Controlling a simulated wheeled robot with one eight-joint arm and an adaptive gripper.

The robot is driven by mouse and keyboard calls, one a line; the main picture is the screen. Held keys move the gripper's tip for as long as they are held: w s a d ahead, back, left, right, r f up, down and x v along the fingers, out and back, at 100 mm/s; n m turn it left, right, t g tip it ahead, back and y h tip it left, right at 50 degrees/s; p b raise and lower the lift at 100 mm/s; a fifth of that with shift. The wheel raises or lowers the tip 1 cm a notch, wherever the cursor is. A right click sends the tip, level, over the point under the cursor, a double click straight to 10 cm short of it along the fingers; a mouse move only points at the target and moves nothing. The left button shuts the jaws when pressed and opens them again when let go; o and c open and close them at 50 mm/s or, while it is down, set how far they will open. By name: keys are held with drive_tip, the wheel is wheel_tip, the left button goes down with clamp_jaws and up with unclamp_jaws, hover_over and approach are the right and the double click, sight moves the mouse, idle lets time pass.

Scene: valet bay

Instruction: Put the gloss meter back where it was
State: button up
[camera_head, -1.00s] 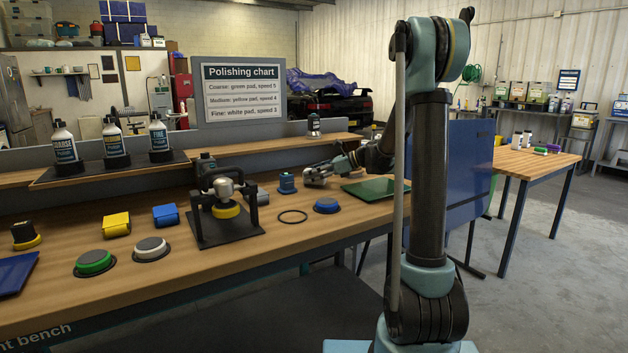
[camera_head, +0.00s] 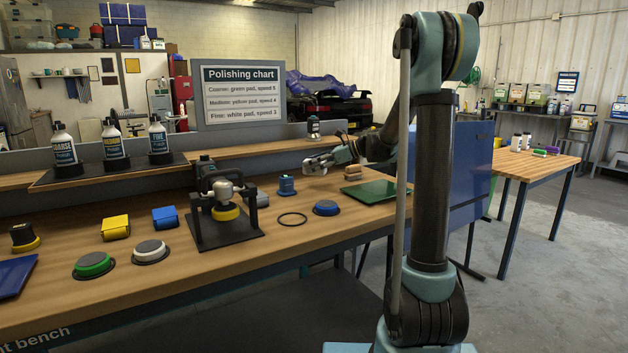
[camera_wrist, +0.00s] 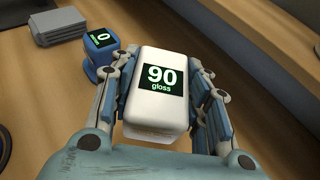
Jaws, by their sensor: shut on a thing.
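The gloss meter (camera_wrist: 158,88), a white block with a dark screen reading "90 gloss", sits between the fingers of my gripper (camera_wrist: 165,90) in the wrist view. My gripper is shut on it, with a finger along each side. In the head view, my gripper (camera_head: 320,163) reaches over the back right of the bench, and the white meter at its tip looks raised above the bench top. The meter's underside is hidden.
A small blue device (camera_wrist: 101,52) with a lit screen stands close to the held meter, with a grey block (camera_wrist: 60,26) beyond it. A green board (camera_head: 376,191), brown block (camera_head: 352,173), black ring (camera_head: 292,219) and blue pad (camera_head: 326,208) lie nearby. A raised shelf runs behind.

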sight(314, 187)
drive_tip(key=shift+f, duration=2.7)
drive_tip(key=o, duration=1.2)
drive_tip(key=shift+d, duration=0.1)
drive_tip(key=v, duration=1.2)
